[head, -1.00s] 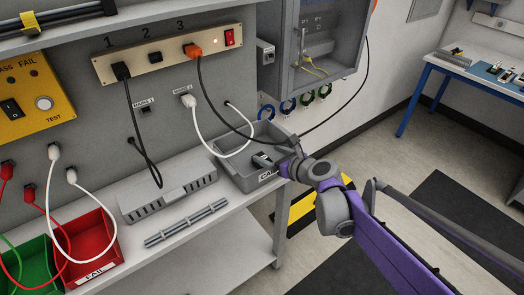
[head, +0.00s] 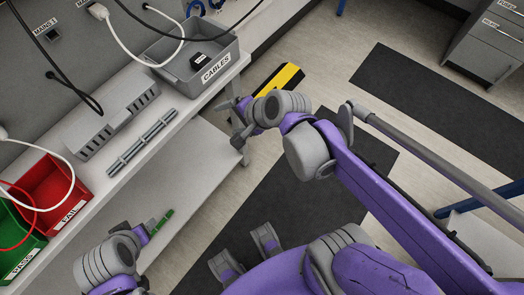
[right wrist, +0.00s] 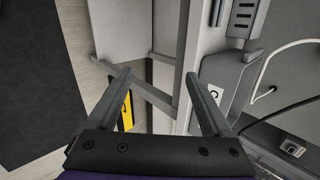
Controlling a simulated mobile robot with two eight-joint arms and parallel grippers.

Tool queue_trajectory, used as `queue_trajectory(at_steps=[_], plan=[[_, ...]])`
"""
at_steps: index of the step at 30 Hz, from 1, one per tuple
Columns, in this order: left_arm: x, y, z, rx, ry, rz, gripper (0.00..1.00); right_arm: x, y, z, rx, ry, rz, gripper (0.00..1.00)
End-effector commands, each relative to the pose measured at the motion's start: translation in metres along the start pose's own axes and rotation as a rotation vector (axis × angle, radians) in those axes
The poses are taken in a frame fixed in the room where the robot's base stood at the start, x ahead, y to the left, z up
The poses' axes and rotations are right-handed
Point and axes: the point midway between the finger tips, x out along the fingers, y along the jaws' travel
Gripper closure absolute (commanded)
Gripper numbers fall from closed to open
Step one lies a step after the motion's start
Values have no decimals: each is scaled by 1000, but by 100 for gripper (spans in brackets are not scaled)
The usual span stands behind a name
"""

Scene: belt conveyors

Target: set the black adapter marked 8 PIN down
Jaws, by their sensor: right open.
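A small black adapter (head: 203,60) lies inside the grey bin marked CABLES (head: 213,75) in the head view. Its marking is too small to read. My right gripper (head: 237,114) is open and empty, outside the bin beyond the shelf's front edge. Its two spread fingers also show in the right wrist view (right wrist: 162,90). My left gripper (head: 150,233) is low at the bottom left, with a green strip (head: 162,221) at its fingers; its grip is unclear.
A grey vented box (head: 110,118) and a slotted rail (head: 142,142) lie on the shelf. Red FAIL (head: 75,205) and green PASS (head: 22,262) bins stand at left. Cables hang above the shelf. The floor right of the shelf is open, with dark mats (head: 420,93).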

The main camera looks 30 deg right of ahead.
Motion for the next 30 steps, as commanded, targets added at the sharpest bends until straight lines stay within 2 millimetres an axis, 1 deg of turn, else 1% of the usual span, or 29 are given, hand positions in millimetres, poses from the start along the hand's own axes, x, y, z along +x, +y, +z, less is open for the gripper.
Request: queue_trajectory(at_steps=[1, 3, 6, 9, 10, 12, 15, 29, 30], plan=[[0, 0, 0, 0, 0, 0, 36, -5, 26, 10, -232, 12, 67, 16], [0, 0, 0, 0, 0, 0, 36, -11, 58, 14, -544, 22, 159, 16], [0, 0, 0, 0, 0, 0, 36, -20, 92, 14, -905, 18, 271, 16], [0, 0, 0, 0, 0, 0, 36, -27, 114, 11, -1149, 6, 354, 16], [0, 0, 0, 0, 0, 0, 36, -29, 118, 10, -1199, 3, 371, 16], [0, 0, 0, 0, 0, 0, 36, -31, 124, 8, -1277, -4, 400, 16], [0, 0, 0, 0, 0, 0, 36, -33, 127, 7, -1320, -8, 415, 16], [0, 0, 0, 0, 0, 0, 36, -32, 126, 7, -1316, -7, 413, 16], [0, 0, 0, 0, 0, 0, 42, -32, 126, 7, -1316, -7, 413, 21]])
